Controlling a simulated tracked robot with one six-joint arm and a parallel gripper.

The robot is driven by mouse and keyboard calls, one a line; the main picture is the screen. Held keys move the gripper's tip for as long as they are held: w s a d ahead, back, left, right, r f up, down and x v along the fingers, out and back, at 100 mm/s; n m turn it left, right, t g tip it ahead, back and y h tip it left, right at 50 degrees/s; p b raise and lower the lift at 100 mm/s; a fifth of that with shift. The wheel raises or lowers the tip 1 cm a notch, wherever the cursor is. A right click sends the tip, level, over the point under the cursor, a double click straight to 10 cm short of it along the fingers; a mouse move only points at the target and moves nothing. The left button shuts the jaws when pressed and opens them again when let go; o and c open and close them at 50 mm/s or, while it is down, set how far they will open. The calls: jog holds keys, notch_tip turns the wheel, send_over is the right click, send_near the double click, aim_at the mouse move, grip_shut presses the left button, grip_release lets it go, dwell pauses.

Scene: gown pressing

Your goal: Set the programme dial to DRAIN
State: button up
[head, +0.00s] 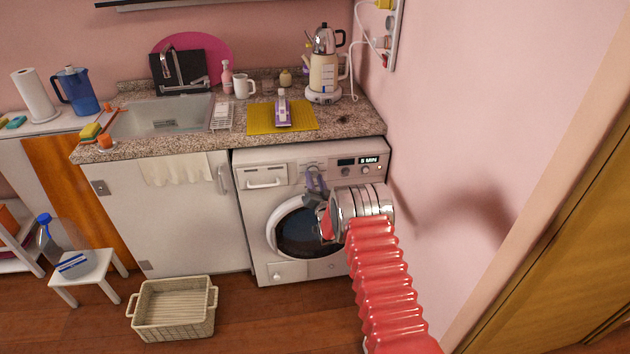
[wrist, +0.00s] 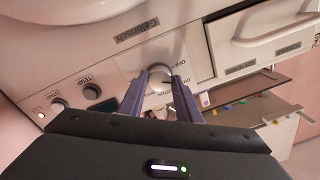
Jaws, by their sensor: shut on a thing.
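The washing machine (head: 262,160) is white and stands under the granite counter, with its round door shut. Its programme dial (wrist: 158,72) is a pale round knob on the control panel (wrist: 178,55). My gripper (wrist: 160,80) has its two purple-grey fingers on either side of the dial and is shut on it. In the head view my gripper (head: 316,178) reaches the panel from the front right, and its fingers largely cover the dial. Lettering rings the dial, partly hidden by the fingers; I cannot read which setting it points to.
The detergent drawer (head: 263,177) is shut. A wicker basket (head: 173,308) stands on the floor at left; the pink wall is close on the right.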

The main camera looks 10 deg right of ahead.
jog(key=shift+m, duration=0.9)
jog(key=shift+d+f, duration=0.1)
jog(key=o, duration=1)
jog(key=shift+s, duration=0.1)
jog(key=s, duration=1.3)
jog(key=shift+s+d+f, duration=0.2)
jog(key=shift+s+f, duration=0.05)
jog(key=shift+s, duration=0.05)
jog(key=shift+f, duration=0.1)
